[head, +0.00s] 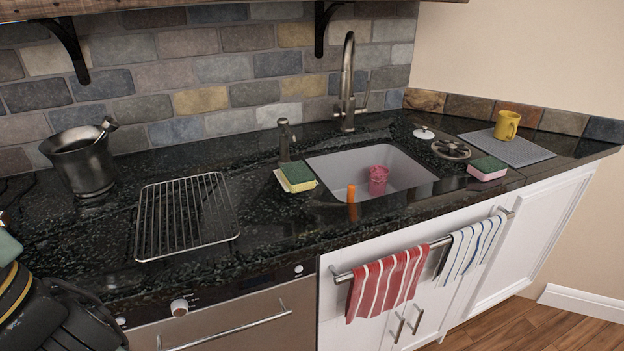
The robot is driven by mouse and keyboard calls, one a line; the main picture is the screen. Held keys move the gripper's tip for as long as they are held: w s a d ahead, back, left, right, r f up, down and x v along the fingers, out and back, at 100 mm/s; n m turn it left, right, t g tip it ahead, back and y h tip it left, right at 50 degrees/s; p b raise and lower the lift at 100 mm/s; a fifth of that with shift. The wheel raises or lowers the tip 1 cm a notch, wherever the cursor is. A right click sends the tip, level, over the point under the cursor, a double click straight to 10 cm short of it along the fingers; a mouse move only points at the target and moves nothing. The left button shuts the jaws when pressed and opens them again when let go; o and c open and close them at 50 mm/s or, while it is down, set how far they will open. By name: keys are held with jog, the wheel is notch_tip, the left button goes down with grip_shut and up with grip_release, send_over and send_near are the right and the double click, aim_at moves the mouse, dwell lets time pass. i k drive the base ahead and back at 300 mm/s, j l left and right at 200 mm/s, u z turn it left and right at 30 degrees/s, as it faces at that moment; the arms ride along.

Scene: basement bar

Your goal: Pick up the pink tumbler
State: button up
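The pink tumbler (378,180) stands upright inside the sink basin (408,176), near its middle, and looks empty from this angle. An orange cylindrical object (351,194) is at the front left of the basin, left of the tumbler. A dark part of my arm with yellow bands is at the lower left corner, far from the tumbler. Its fingertips cannot be made out, so I cannot tell whether my gripper is open or shut. Nothing is seen touching the tumbler.
The faucet (347,85) rises behind the sink. Sponges (295,177) (487,169) lie on either side. A wire rack (187,215) and metal bucket (82,161) stand left. A yellow mug (507,125) sits on a grey mat (515,150). Towels (386,284) hang in front.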

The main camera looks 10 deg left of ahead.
aim_at(378, 181)
jog(key=i+l+u, duration=0.15)
jog(key=u, duration=0.2)
jog(key=i+l+u, duration=0.1)
jog(key=l+u, duration=0.55)
jog(key=i+l+u, duration=0.2)
jog(key=l, duration=0.45)
jog(key=l+u, duration=0.15)
jog(key=l, duration=0.5)
jog(key=i+l, duration=0.1)
jog(key=l, duration=0.7)
jog(key=i+l, duration=0.15)
jog(key=l, duration=0.25)
